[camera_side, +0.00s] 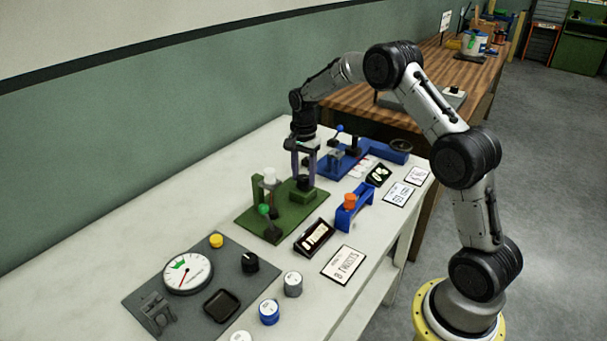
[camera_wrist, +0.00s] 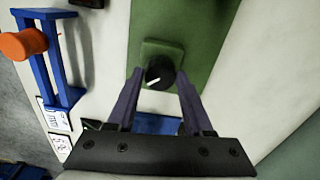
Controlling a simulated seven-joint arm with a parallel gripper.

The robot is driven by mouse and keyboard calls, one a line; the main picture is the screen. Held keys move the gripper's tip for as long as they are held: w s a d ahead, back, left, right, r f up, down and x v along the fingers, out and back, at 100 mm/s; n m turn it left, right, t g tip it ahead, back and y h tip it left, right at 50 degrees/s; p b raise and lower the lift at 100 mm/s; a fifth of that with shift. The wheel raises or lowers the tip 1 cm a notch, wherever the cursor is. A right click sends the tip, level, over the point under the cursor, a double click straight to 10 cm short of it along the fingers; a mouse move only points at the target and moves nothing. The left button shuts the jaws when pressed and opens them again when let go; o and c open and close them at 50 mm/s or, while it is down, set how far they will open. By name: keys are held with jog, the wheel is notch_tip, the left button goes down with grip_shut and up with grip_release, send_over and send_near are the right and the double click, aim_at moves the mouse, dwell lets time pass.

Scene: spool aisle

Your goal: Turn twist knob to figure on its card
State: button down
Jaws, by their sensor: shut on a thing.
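The twist knob (camera_side: 304,182) is black and sits on a raised block of a green fixture (camera_side: 262,228). In the wrist view the knob (camera_wrist: 160,70) shows a white pointer mark slanting toward the lower left. My gripper (camera_side: 303,176) points straight down over it, and in the wrist view its fingertips (camera_wrist: 160,74) are closed on both sides of the knob. A white card (camera_side: 343,265) lies in front of the fixture; its print is small and seems to read "8 TWISTS". A dark framed display (camera_side: 315,236) stands between card and fixture, its figure too small to read.
The green fixture also carries a white-topped post and a green-balled lever (camera_side: 265,210). A blue fixture (camera_side: 345,158) stands behind, and a blue bracket with an orange knob (camera_side: 350,201) to the right. A grey gauge panel (camera_side: 190,285) lies at the near left.

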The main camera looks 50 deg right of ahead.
aim_at(303, 178)
jog(key=shift+r+m, duration=0.1)
jog(key=shift+m, duration=0.3)
jog(key=shift+c, duration=1.4)
grip_release()
notch_tip(303, 178, up, 14)
